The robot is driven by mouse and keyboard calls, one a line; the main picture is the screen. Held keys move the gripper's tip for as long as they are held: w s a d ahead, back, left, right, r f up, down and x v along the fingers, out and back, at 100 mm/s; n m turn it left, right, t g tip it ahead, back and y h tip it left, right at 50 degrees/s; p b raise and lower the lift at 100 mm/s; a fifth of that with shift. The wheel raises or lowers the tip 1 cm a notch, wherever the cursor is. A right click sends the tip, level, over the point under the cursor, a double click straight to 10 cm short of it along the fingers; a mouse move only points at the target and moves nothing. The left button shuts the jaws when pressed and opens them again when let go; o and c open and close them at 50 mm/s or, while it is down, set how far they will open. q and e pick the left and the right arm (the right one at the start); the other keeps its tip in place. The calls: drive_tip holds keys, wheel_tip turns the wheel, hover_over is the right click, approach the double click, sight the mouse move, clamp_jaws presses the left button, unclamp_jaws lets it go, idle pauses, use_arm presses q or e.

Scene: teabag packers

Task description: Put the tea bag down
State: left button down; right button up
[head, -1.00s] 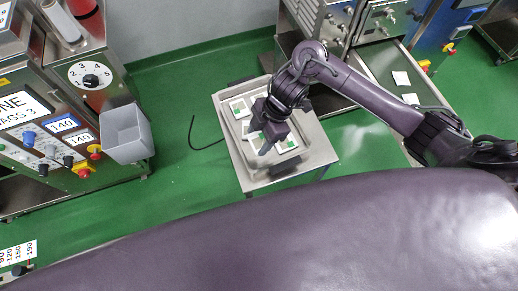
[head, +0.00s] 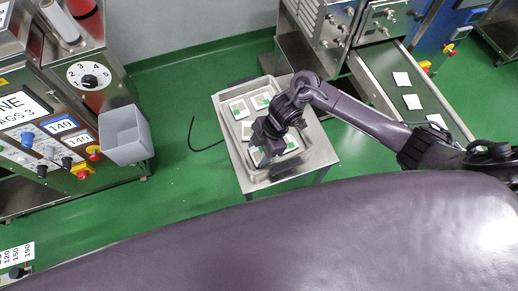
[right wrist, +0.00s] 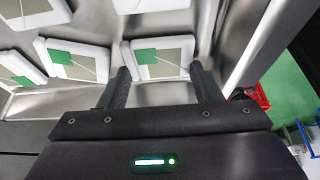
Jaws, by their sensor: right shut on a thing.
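My right gripper (head: 262,152) is low over the near part of a metal tray (head: 222,108) on a small table. In the right wrist view its two fingers (right wrist: 164,88) are shut on a tea bag (right wrist: 162,58), a white-edged square with a green tag, gripped at its left and right sides. Whether this tea bag touches the tray floor is hard to tell. Other tea bags lie in the tray, such as one at the far left (head: 238,108); several also show in the right wrist view (right wrist: 78,60). My left gripper is out of view.
The tray wall (right wrist: 248,50) is close to the right of the held bag. A machine with a belt (head: 385,95) carrying white packets (head: 412,102) stands at right. A control cabinet with a grey bin (head: 125,134) stands at left. Green floor lies between.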

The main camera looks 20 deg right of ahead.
drive_tip(key=o, duration=0.6)
drive_tip(key=shift+f, duration=0.1)
drive_tip(key=shift+o, duration=0.2)
drive_tip(key=shift+r, duration=0.2)
drive_tip(key=p+v, duration=0.1)
drive_tip(key=v, duration=1.1)
